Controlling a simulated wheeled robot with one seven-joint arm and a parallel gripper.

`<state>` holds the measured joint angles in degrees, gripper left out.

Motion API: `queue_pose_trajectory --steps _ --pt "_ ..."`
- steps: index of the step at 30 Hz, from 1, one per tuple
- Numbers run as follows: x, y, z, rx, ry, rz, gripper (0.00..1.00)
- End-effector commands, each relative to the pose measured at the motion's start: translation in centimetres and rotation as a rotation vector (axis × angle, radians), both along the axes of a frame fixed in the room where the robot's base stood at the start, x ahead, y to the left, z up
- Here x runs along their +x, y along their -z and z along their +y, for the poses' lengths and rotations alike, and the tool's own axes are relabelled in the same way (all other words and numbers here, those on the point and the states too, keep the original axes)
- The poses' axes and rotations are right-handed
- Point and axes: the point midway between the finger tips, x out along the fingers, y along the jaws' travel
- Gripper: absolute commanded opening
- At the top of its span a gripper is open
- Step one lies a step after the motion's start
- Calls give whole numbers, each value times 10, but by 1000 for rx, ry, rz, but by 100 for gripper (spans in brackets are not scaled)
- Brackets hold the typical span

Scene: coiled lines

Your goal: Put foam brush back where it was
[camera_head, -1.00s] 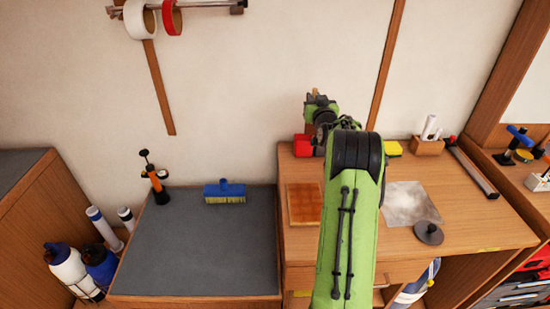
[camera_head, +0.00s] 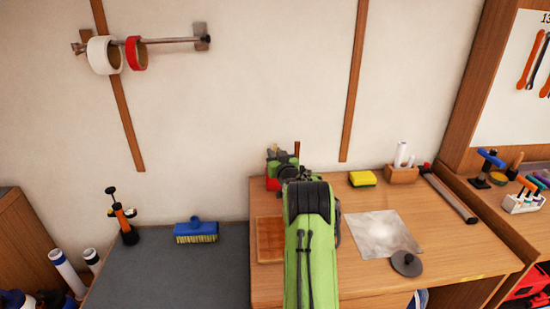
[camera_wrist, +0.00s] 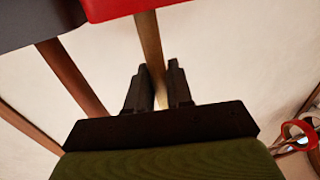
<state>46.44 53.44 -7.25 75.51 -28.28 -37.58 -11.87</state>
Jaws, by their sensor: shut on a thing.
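My gripper (camera_wrist: 158,90) is shut on a pale wooden handle (camera_wrist: 149,45), which I take to be the foam brush's. The handle's tip also shows in the head view (camera_head: 297,148), standing roughly upright beside my gripper (camera_head: 283,160). The foam end cannot be made out for certain. A red block-like thing (camera_head: 272,184) shows low behind my arm at the back left of the wooden bench. A red thing (camera_wrist: 135,7) also fills the top of the wrist view, where the handle meets its edge; whether they touch cannot be told.
A brown board (camera_head: 269,240) lies left of my arm on the wooden bench (camera_head: 460,262). A yellow sponge (camera_head: 362,179), a metal sheet (camera_head: 380,235) and a grey disc (camera_head: 406,263) lie right. A blue brush (camera_head: 196,232) lies on the grey top. A tape rail (camera_head: 165,40) hangs on the wall.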

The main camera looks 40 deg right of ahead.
Motion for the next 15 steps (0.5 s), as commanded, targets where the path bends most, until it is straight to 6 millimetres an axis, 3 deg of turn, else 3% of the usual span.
queue_pose_trajectory --steps 9,10,15 --pt "0 2 0 -1 0 0 0" --pt "0 2 0 0 0 1 25" --pt "0 1 0 0 0 1 46"
